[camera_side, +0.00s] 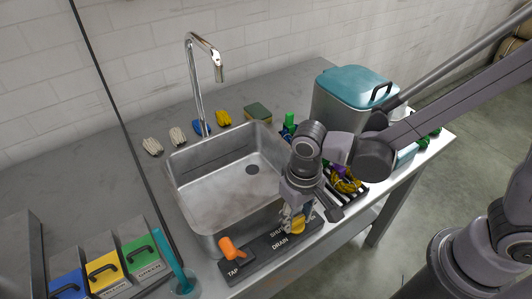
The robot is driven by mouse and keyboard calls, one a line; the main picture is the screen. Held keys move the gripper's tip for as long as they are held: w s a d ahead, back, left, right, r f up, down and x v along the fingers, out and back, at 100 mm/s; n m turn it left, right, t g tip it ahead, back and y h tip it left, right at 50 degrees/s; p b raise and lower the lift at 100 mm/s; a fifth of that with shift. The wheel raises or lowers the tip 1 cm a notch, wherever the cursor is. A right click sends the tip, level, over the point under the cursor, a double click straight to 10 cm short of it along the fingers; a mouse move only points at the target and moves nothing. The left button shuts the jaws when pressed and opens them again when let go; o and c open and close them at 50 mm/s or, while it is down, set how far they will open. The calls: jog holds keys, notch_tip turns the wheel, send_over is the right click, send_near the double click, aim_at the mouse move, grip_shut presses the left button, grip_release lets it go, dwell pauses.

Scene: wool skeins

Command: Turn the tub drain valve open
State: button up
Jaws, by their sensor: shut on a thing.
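The dark valve panel (258,258) lies along the front edge of the steel tub (178,205). It carries the labels TAP, DRAIN and a partly hidden third one. The yellow handle (298,226) stands beside the DRAIN label, at the panel's right part. My gripper (294,216) points down over it and is shut on the yellow handle, its fingers covering part of it. The handle's exact angle is hard to make out. An orange tap handle (231,249) sits at the panel's left.
A chrome faucet (198,90) rises behind the tub. Wool skeins (177,135) and a sponge (258,113) lie along the back. A teal-lidded bin (353,82) stands right, behind my arm. Blue, yellow and green lidded boxes (103,270) and a teal-handled tool (176,260) stand front left.

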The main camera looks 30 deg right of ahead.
aim_at(297, 219)
jog(key=o, duration=1.1)
jog(key=shift+o, duration=0.2)
notch_tip(297, 219, up, 12)
dwell(0.3)
jog(key=d+r+t, duration=0.1)
jog(key=d+t, duration=0.6)
jog(key=d, duration=1.3)
jog(key=shift+w+r, duration=0.3)
jog(key=shift+r, duration=0.1)
